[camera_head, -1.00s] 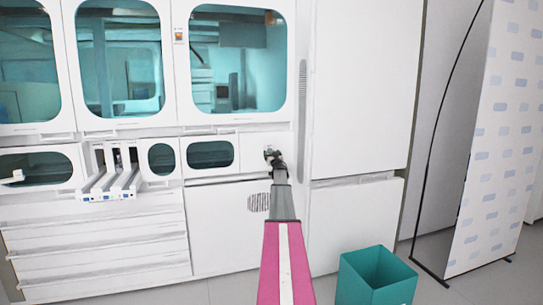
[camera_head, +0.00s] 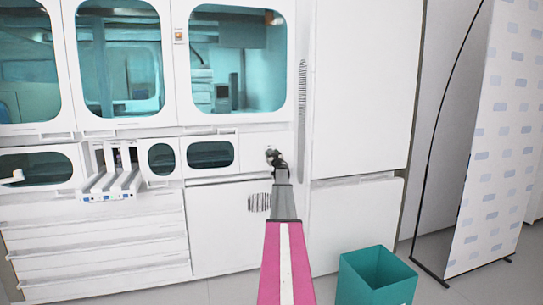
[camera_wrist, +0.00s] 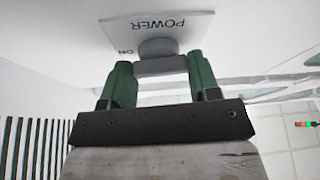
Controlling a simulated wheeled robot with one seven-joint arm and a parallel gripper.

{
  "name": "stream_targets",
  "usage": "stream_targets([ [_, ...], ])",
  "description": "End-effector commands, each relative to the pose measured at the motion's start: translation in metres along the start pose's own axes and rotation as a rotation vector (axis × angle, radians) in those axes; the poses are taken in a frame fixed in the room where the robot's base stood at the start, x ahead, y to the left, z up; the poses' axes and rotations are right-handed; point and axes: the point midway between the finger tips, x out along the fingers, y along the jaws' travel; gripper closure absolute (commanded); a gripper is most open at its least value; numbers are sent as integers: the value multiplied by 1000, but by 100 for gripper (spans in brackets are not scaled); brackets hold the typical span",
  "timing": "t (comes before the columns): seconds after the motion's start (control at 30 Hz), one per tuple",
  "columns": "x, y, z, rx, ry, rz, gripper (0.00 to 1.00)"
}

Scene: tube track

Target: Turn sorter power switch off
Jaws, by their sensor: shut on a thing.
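The sorter power switch (camera_wrist: 158,48) is a grey rotary knob on a white plate (camera_wrist: 189,24). The plate reads POWER and ON, upside down in the wrist view. My gripper (camera_wrist: 160,78) has its two green fingers on either side of the knob's grey handle bar (camera_wrist: 160,66) and is shut on it. In the head view my gripper (camera_head: 272,154) is at the white sorter front (camera_head: 253,150), right of the small lower windows. There it hides the switch.
The white sorter cabinet (camera_head: 225,225) has large teal windows (camera_head: 237,60) above. Small tube lanes (camera_head: 112,185) stick out at the left. A teal bin (camera_head: 375,277) stands on the floor at right. A patterned panel (camera_head: 500,140) stands farther right.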

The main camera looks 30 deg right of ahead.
Motion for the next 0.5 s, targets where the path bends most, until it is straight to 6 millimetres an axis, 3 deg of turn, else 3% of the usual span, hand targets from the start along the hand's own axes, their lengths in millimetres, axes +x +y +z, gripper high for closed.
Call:
stream_targets([
  [0.5,0,4,0,-441,0,-183,68],
])
